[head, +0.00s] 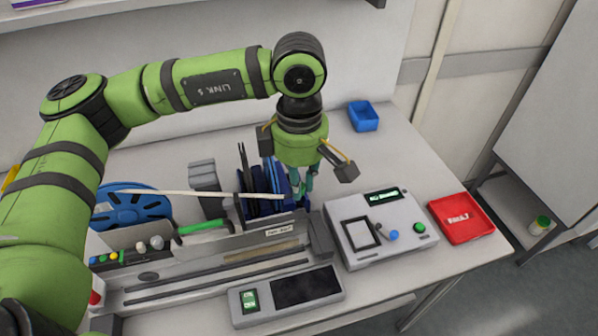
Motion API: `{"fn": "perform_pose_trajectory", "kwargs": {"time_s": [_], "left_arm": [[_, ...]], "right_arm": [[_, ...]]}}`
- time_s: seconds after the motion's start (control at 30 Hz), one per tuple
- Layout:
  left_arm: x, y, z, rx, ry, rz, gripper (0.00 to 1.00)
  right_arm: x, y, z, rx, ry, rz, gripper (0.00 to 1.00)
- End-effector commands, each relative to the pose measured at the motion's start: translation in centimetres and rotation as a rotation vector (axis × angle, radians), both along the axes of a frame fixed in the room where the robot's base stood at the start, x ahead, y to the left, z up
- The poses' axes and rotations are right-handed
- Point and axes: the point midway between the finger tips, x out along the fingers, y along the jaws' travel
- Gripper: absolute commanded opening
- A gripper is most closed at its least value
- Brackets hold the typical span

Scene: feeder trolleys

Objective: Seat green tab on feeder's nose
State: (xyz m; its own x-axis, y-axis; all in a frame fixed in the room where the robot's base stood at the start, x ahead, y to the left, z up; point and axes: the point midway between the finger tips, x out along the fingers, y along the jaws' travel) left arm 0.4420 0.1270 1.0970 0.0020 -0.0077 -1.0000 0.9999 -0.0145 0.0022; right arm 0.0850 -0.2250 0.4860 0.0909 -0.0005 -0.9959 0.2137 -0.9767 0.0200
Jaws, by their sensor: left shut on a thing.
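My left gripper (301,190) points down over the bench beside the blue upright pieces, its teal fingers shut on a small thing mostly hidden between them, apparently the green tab. A long cream strip (205,194) runs from near the blue reel (130,206) to beside these fingertips; I cannot tell whether it joins the held thing. The feeder (215,262) is a long grey body with a white label, lying in front of the gripper. Its block-like right end, apparently the nose (321,238), is below and right of the fingertips. My right gripper is out of view.
A grey tester with a screen (376,228) stands right, with a red tray (461,218) beyond it. A blue bin (363,116) sits behind. A grey panel with a dark display (305,287) lies in front. A green-handled tool (203,227) lies behind the feeder.

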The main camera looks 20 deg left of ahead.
Motion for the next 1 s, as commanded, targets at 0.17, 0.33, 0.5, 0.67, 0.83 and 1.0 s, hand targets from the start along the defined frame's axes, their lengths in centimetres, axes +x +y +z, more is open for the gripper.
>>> {"fn": "perform_pose_trajectory", "kwargs": {"time_s": [0.17, 0.33, 0.5, 0.67, 0.83, 1.0], "left_arm": [[0.0, 0.0, -2.1, 0.0, 0.002, 0.0, 0.03], [0.0, 0.0, -4.1, 0.001, 0.001, 0.0, 0.03], [0.0, 0.0, -5.3, 0.0, 0.0, -0.001, 0.03], [0.0, 0.0, -5.6, 0.0, 0.0, -0.001, 0.03], [0.0, 0.0, -5.5, 0.0, 0.0, -0.001, 0.03], [0.0, 0.0, -5.5, 0.0, 0.001, -0.001, 0.03]], "right_arm": [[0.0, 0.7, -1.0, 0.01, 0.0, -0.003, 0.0], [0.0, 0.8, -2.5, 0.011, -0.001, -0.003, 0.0], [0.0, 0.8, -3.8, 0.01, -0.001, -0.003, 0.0], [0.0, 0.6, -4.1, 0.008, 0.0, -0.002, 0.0], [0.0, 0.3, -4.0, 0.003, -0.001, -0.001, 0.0], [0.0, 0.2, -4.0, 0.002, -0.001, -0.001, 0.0]]}}
